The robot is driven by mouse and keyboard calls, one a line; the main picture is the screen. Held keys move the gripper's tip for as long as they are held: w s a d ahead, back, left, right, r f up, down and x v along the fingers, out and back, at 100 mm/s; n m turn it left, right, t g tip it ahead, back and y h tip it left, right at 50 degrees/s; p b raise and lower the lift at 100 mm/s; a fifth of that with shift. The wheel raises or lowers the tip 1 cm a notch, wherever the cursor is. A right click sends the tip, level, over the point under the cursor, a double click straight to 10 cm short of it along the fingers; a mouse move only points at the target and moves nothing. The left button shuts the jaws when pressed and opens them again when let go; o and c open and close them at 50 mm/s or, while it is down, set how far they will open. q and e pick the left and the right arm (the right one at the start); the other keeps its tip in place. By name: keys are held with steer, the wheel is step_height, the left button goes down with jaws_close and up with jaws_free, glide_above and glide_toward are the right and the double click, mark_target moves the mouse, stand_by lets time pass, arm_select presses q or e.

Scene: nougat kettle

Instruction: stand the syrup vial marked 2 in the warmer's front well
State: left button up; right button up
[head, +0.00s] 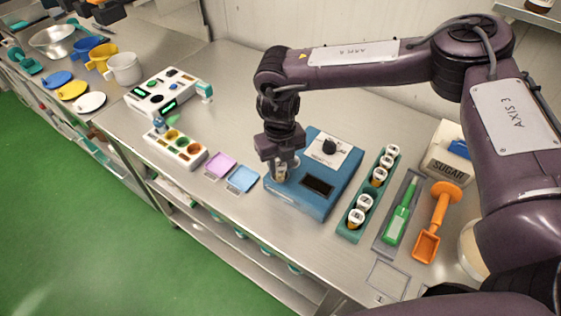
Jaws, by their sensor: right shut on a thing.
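The blue warmer (316,198) stands mid-counter with a white panel, a black knob and a dark display. My right gripper (281,165) points down over the warmer's left side and is shut on a small vial (281,173). The jaws cover much of the vial, and its marking cannot be read. I cannot tell whether its base is inside a well or above it; the wells are hidden by the gripper and vial. A green rack (349,233) right of the warmer holds several amber vials with white caps, with a gap midway. My left gripper is not in view.
Left of the warmer are blue (243,179) and pink (219,165) trays and a white block with coloured wells (176,147).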

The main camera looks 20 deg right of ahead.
mark_target(280, 165)
steer(key=shift+f+b, duration=0.35)
steer(key=shift+f, duration=0.25)
stand_by(0.7)
steer(key=o, duration=0.7)
steer(key=shift+r, duration=0.1)
step_height(280, 165, up, 11)
steer(key=p, duration=0.8)
stand_by(0.4)
